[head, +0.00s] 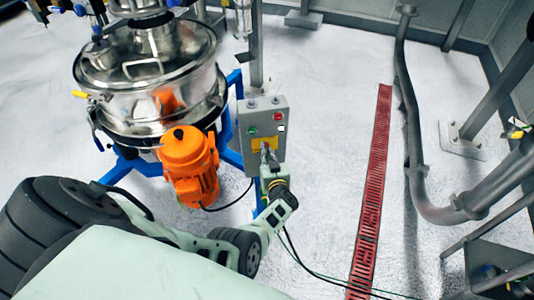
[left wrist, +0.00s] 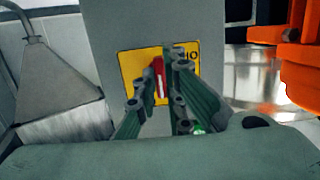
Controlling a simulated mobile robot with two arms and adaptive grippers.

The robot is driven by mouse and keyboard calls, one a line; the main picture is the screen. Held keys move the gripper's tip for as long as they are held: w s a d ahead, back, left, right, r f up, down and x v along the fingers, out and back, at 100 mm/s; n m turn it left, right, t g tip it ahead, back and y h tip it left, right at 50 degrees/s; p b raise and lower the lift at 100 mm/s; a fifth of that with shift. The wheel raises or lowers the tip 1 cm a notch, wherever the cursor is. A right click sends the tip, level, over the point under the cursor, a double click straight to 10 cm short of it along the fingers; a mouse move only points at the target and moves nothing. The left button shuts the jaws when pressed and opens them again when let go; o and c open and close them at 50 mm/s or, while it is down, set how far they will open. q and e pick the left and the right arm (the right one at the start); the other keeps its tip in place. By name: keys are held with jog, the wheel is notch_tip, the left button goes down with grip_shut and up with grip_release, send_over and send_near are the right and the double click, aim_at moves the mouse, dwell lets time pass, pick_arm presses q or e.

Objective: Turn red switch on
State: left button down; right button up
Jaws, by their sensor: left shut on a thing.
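The red switch (left wrist: 158,77) sits on a yellow plate (left wrist: 132,66) on the front of a grey control box (head: 251,117). In the left wrist view its handle stands roughly upright, with a white mark on it. My left gripper (left wrist: 160,88) is at the plate, shut on the switch, with its fingers either side of the handle. In the head view my left gripper (head: 267,155) covers the switch, and part of the yellow plate (head: 257,145) shows above it. My right gripper is not in view.
A green button (head: 252,130) and a red button (head: 277,116) are on the box above the plate. An orange motor (head: 188,165) and a steel sifter (head: 150,75) stand to the left. A red floor grate (head: 371,200) runs to the right, with open floor between.

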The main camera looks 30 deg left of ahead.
pick_arm(q)
jog(key=shift+f, duration=0.1)
jog(key=c, duration=1.8)
grip_release()
jog(key=shift+c, duration=0.2)
